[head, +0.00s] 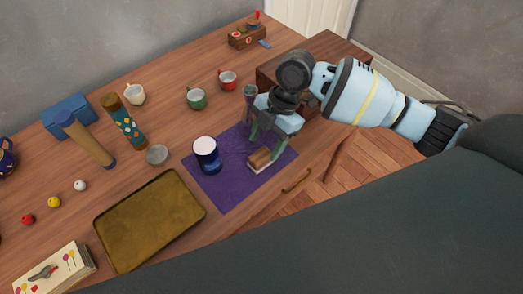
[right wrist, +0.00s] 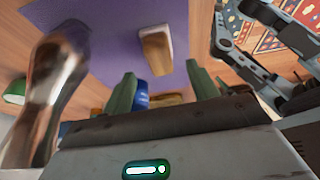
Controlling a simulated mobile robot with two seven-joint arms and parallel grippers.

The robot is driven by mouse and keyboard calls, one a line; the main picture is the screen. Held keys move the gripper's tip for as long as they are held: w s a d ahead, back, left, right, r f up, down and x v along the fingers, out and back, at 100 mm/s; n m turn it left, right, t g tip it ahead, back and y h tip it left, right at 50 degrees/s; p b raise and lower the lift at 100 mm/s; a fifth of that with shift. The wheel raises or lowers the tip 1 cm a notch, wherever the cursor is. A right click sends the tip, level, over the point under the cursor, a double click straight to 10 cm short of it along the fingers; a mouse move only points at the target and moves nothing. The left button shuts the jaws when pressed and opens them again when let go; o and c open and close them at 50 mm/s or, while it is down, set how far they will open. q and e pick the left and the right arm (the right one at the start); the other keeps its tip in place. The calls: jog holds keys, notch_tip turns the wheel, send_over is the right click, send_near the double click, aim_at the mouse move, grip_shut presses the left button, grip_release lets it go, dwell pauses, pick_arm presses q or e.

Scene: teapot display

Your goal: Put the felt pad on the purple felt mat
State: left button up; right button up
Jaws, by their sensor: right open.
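The felt pad, a small block with a tan top and pale base, lies on the purple felt mat (head: 221,181) near its right side. The felt pad (head: 260,158) shows beneath my right gripper (head: 262,142); it also shows in the right wrist view (right wrist: 156,50), on the purple mat (right wrist: 110,40). The right gripper is open, its greenish fingers pointing down around or just above the pad; contact cannot be told. Grey jointed parts at the upper right of the right wrist view look like my left gripper (right wrist: 265,40); its jaw state is unclear.
A metallic mill (head: 249,95) stands close behind the right gripper. A brown tray (head: 150,220) lies left of the mat. Green (head: 196,98) and red (head: 228,80) mugs stand behind.

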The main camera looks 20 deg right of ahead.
jog(key=v, duration=0.7)
dwell(0.5)
